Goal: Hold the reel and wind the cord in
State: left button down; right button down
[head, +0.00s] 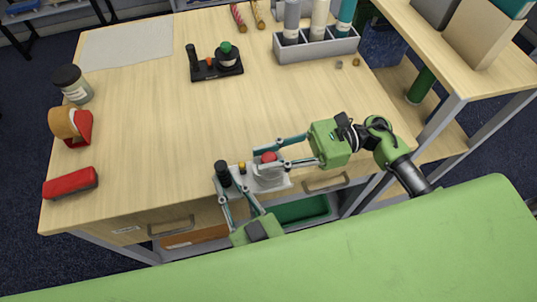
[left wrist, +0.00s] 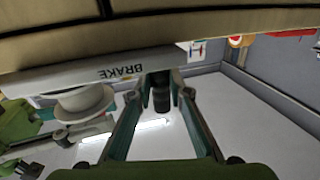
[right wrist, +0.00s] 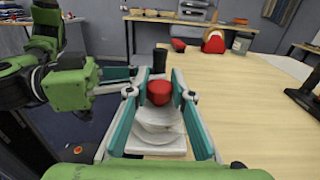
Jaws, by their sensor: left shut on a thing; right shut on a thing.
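A reel unit with a pale base (head: 228,187) sits at the table's near edge. It has a black upright grip (head: 221,172), a small yellow knob (head: 242,168) and a white reel (head: 268,176) topped by a red knob (head: 269,157). My left gripper (head: 233,188) is shut on the black grip, which shows between its fingers in the left wrist view (left wrist: 160,92). My right gripper (head: 268,157) comes from the right and is shut on the red knob, seen between its fingers in the right wrist view (right wrist: 159,93). I cannot make out the cord.
A similar black-based unit (head: 215,70) with a green knob stands farther back. A red case (head: 70,183), a red-and-tan item (head: 72,125) and a jar (head: 73,85) are at the left. A grey bottle rack (head: 316,48) stands at the back. The table's middle is clear.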

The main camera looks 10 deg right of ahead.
jog(key=m+t, duration=0.3)
jog(key=t, duration=0.2)
jog(key=shift+s+m+t+h, duration=0.15)
jog(key=shift+m+t+h, duration=0.15)
jog(key=shift+m+h, duration=0.1)
jog(key=m+t+h, duration=0.1)
jog(key=t, duration=0.1)
jog(key=m+t+h, duration=0.1)
jog(key=m+t, duration=0.1)
jog(key=t, duration=0.1)
jog(key=shift+m+h, duration=0.3)
jog(key=m+t+h, duration=0.3)
jog(key=t+h, duration=0.1)
jog(key=shift+m, duration=0.3)
jog(key=shift+m+t+h, duration=1.2)
jog(key=shift+m+h, duration=0.3)
jog(key=shift+h, duration=0.7)
jog(key=shift+w+m+h, duration=0.2)
jog(key=shift+m+h, duration=0.1)
jog(key=shift+h, duration=0.2)
jog(key=c, duration=1.7)
grip_release()
jog(key=shift+n+y, duration=0.5)
jog(key=shift+y, duration=0.1)
